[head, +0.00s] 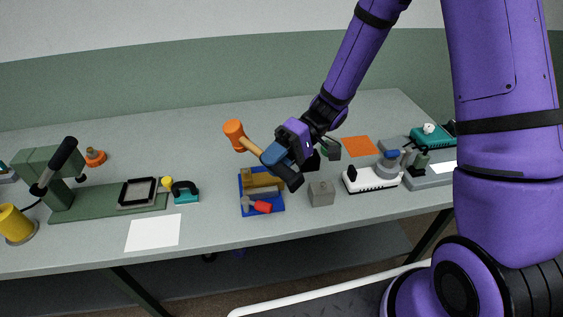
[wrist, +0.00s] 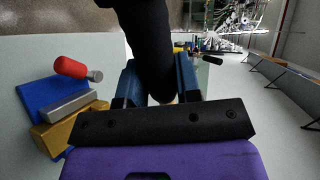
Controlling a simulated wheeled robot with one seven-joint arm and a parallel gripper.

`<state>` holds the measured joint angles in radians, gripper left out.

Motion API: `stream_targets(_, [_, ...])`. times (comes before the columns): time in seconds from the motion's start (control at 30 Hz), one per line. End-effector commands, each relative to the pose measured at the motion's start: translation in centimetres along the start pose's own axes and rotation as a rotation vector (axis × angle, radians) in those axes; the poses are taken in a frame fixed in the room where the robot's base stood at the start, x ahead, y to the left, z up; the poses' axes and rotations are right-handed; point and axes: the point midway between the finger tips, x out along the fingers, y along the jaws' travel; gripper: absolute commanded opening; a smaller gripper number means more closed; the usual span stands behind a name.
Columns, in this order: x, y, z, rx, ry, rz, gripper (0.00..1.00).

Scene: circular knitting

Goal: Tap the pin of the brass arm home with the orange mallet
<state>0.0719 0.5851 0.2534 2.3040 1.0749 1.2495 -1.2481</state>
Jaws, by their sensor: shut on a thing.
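In the head view the orange mallet (head: 234,130) is held up in the air, its head at upper left and its pale wooden handle running down to my gripper (head: 274,155). My gripper is shut on the handle. In the wrist view a dark shaft (wrist: 152,45) passes between the blue fingers; the mallet's head does not show there. The brass arm (head: 262,180) lies on a blue plate (head: 277,209) below and in front of the mallet, and shows at the left of the wrist view (wrist: 60,135). I cannot make out its pin. The mallet is apart from the arm.
A grey bar (wrist: 68,105) and a red-handled tool (wrist: 72,67) lie beside the brass arm. A grey block (head: 321,194) stands to its right, then a white device (head: 371,180). A teal-based tool (head: 185,192) and white sheet (head: 154,233) lie left, with clear table between.

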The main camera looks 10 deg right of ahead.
Motion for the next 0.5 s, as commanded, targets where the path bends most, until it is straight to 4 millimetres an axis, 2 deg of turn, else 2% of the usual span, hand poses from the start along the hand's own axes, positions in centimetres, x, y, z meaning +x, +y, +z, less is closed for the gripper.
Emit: stream_targets(0.5, [0.13,0.09,-0.03,0.003,0.010,-0.012,0.00])
